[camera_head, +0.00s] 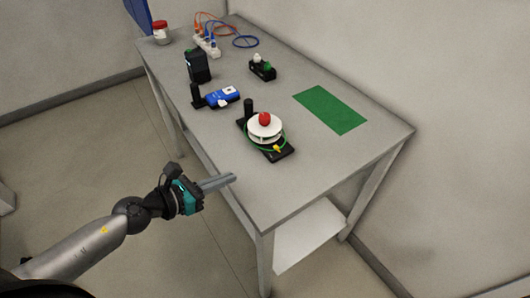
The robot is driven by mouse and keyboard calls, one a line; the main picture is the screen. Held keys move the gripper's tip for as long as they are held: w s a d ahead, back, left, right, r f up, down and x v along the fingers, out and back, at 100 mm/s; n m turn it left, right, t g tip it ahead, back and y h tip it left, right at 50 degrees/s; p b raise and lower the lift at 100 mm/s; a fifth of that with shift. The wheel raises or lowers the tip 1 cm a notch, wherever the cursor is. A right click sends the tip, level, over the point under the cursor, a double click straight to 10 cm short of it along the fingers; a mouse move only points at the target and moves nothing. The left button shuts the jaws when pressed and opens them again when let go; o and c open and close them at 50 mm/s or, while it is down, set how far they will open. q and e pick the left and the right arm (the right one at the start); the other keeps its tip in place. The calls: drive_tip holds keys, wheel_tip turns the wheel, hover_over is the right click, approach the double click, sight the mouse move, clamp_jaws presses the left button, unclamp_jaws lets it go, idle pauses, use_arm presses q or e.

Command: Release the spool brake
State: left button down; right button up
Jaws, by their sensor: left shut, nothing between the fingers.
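The spool (266,130) is a white disc-shaped reel on a black base (284,156) on the table. A red knob (265,118) sits on top of it. A green cable (256,143) with a yellow end (277,149) runs around its lower part. A black upright post (248,107) stands at the base's far left end. I cannot tell which part is the brake. My left gripper (233,177) is shut and empty, at the table's near-left edge, in front of and left of the spool, apart from it. My right gripper is not in view.
On the grey table (300,190) are a blue handheld device (223,97), a black box (197,66), a small black holder (262,70), a green mat (330,109), a red-lidded jar (161,33) and a white strip with coloured cables (207,44). The table's near-right part is clear.

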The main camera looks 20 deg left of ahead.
use_arm(q)
drive_tip(key=shift+w, duration=0.15)
approach(277, 150)
drive_tip(key=f, duration=0.1)
drive_tip(key=w+f, duration=0.1)
drive_tip(key=f, duration=0.1)
drive_tip(key=w+d+f, duration=0.1)
drive_tip(key=shift+f, duration=0.25)
drive_tip(key=shift+w+d+r+p, duration=0.2)
drive_tip(key=shift+w+r+p, duration=0.15)
drive_tip(key=shift+w+p, duration=0.1)
drive_tip(key=shift+w+d+r+p, duration=0.25)
drive_tip(key=shift+w+r+p, duration=0.1)
drive_tip(key=shift+w, duration=0.15)
drive_tip(key=shift+w+d+r, duration=0.15)
drive_tip(key=shift+w+d, duration=0.1)
drive_tip(key=shift+w, duration=0.3)
